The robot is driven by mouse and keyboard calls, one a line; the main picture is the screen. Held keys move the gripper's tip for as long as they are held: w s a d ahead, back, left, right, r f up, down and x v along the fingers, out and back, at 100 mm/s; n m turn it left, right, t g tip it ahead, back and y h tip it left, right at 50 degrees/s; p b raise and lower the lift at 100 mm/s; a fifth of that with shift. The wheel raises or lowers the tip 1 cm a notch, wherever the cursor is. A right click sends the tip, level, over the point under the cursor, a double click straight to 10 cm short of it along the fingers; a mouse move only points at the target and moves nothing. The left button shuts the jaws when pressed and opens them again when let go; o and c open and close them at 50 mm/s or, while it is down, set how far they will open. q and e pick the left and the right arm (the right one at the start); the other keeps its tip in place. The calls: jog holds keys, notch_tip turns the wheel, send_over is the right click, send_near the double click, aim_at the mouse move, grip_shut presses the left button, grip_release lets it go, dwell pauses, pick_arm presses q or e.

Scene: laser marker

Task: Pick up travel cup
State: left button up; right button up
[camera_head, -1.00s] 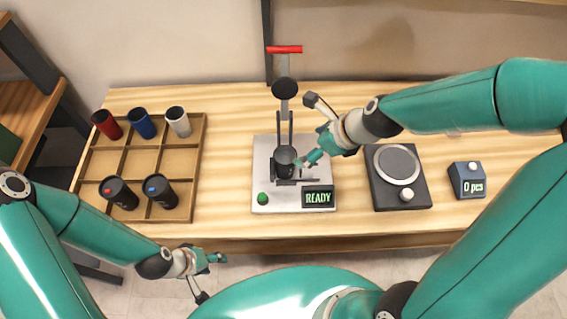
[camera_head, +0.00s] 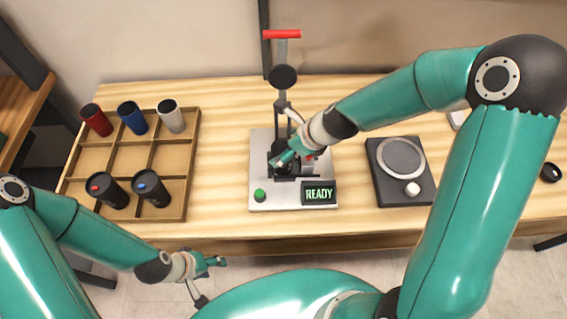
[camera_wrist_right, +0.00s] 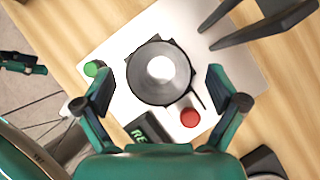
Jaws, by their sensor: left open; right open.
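A dark travel cup (camera_wrist_right: 145,90) stands upright in the fixture of the laser marker (camera_head: 261,146). In the right wrist view it shows from above as a round dark rim with a grey and bright white middle. My right gripper (camera_head: 284,157) is open over the fixture and largely hides the cup in the head view. In the wrist view its two fingers (camera_wrist_right: 161,88) are spread to the left and right of the cup, apart from it. My left gripper (camera_head: 212,265) is open and empty in front of the table's front edge.
A wooden divided tray (camera_head: 188,190) holds several cups at the left. The marker has a green button (camera_head: 259,195), a READY display (camera_head: 319,193) and a tall post with a red handle (camera_head: 282,34). A round-plate device (camera_head: 402,158) stands to the right.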

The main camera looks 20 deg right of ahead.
jog(key=shift+x, duration=0.8)
jog(key=shift+s+r, duration=0.1)
jog(key=c, duration=0.8)
